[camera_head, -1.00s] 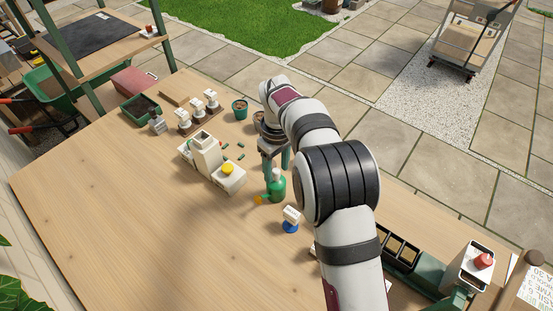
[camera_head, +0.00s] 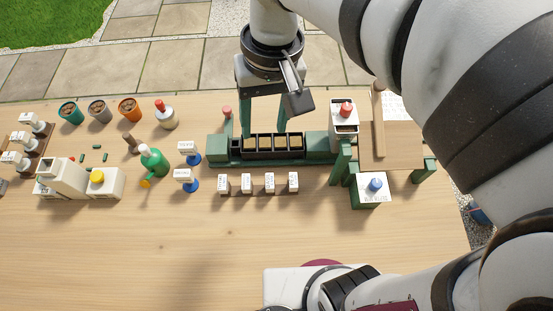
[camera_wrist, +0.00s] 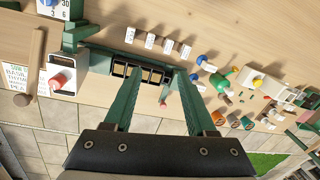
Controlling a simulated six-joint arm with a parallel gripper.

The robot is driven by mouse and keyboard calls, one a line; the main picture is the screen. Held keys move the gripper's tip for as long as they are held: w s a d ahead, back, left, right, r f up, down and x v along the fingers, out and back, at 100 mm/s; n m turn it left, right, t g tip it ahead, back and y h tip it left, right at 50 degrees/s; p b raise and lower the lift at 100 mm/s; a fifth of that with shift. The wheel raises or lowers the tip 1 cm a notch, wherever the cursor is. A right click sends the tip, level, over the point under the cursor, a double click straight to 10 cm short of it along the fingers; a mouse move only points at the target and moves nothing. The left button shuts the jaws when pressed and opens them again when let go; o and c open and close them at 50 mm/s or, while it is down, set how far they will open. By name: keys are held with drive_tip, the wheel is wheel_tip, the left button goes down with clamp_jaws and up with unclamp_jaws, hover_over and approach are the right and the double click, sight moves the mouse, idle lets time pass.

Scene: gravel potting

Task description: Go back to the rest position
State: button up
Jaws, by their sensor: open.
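My gripper (camera_head: 263,110) hangs above the back of the workbench (camera_head: 150,235) with its two green fingers spread apart. Nothing is between the fingers. In the head view it is over the long green trough (camera_head: 222,157), whose row of square dark cells lies below and in front of the fingertips. The wrist view shows both fingers (camera_wrist: 152,95) apart, with the trough (camera_wrist: 172,75) beyond them. From these views I cannot tell how high the fingertips are above the trough.
A box with a red knob (camera_head: 345,118) and one with a blue knob (camera_head: 372,188) stand right of the trough. Several white label blocks (camera_head: 246,184) line its front. The front bench is clear.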

drive_tip(key=s+d+f+m, duration=0.2)
drive_tip(key=s+d+m, duration=0.1)
drive_tip(key=s, duration=0.3)
drive_tip(key=s+d+f+m, duration=0.3)
drive_tip(key=s+d+m, duration=0.1)
drive_tip(key=s, duration=0.3)
drive_tip(key=shift+d+f+m+y, duration=0.15)
drive_tip(key=shift+f+m+y, duration=0.2)
drive_tip(key=shift+m, duration=0.25)
drive_tip(key=shift+s, duration=0.1)
